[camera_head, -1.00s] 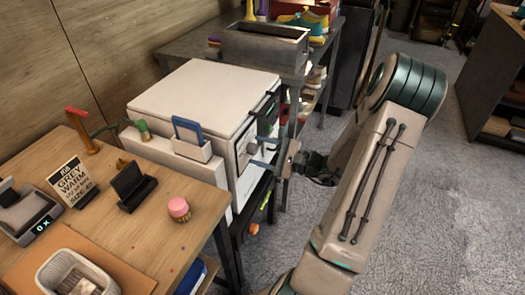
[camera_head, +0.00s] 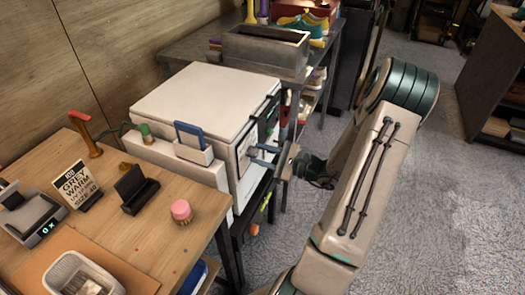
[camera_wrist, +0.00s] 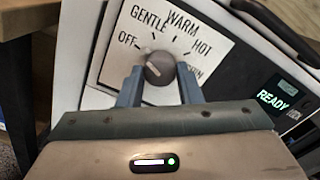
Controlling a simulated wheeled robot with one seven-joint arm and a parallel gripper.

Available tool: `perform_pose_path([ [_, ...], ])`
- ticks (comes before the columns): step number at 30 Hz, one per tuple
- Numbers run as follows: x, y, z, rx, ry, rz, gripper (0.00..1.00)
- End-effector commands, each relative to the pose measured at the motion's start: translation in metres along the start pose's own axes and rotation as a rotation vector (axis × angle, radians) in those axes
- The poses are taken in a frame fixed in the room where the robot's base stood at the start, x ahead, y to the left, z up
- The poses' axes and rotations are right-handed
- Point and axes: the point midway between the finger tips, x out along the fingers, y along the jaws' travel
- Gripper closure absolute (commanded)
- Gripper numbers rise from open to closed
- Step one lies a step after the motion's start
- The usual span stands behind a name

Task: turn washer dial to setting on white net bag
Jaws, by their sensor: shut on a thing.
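The white washer (camera_head: 205,95) stands between two tables, its front panel facing right. In the wrist view its round grey dial (camera_wrist: 159,68) sits on a white label plate (camera_wrist: 197,38) reading OFF, GENTLE, WARM and HOT, with one more word partly hidden. My gripper (camera_wrist: 160,86) is shut on the dial, one blue-grey finger on each side. It also shows at the washer front in the head view (camera_head: 262,155).
A panel display (camera_wrist: 272,101) reads READY. A grey bin (camera_head: 265,48) is behind the washer.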

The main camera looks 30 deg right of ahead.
Motion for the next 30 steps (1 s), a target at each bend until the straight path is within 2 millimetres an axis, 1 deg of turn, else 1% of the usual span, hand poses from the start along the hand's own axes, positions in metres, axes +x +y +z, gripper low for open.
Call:
perform_pose_path([
  [2,-0.0001,-0.0027,0.0034,0.068,-0.001,-0.003,0.91],
  [30,-0.0007,-0.0026,0.0024,0.96,-0.03,-0.034,0.91],
])
